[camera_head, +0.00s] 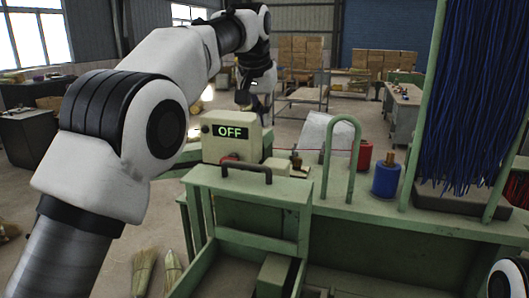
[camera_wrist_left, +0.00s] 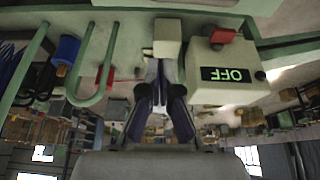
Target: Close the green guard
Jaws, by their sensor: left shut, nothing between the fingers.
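My left gripper (camera_head: 243,103) is shut and empty, behind and above the box with the OFF sign (camera_head: 230,131), apart from the guard. In the left wrist view the picture is upside down; the two dark fingers (camera_wrist_left: 158,90) are together, and the OFF box (camera_wrist_left: 225,73) is to their right. My right gripper is out of view.
A red knob (camera_head: 229,158) is on the box's front. A green hoop (camera_head: 341,125), a blue spool (camera_head: 386,180) and a red spool (camera_head: 365,155) stand on the machine's top. Broom heads (camera_head: 143,272) lie at lower left.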

